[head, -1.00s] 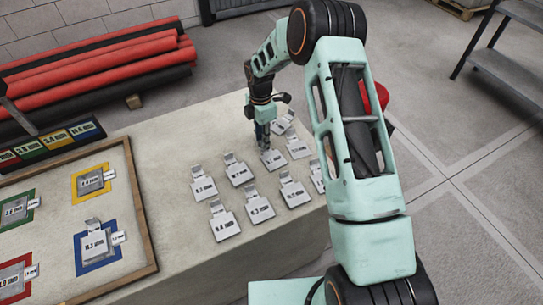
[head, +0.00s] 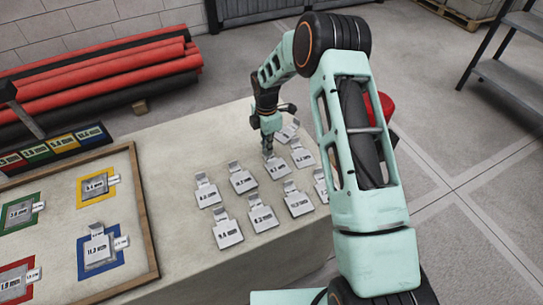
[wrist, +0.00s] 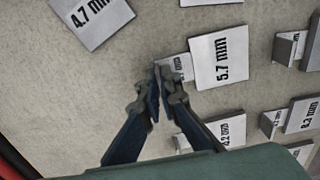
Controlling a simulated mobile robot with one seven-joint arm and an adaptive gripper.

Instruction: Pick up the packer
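Several grey metal packers with raised tabs lie in rows on the pale table. One marked 5.7 mm (wrist: 218,60) lies right beside my fingertips in the wrist view, its tab (wrist: 176,66) at their ends. In the head view the packer under my gripper (head: 275,170) rests on the table, its label too small to read. My gripper (head: 267,150) points down at it. In the wrist view the fingers of my gripper (wrist: 161,82) are drawn together at the tab, which they partly hide. They look shut on its edge.
Nearby packers marked 4.7 mm (wrist: 92,20), 4.2 mm (wrist: 225,132) and 8.2 mm (wrist: 302,117) lie close around. A wood-framed board (head: 145,205) with coloured squares holds several packers at left. Red and black pipes (head: 105,75) lie beyond the table (head: 165,150).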

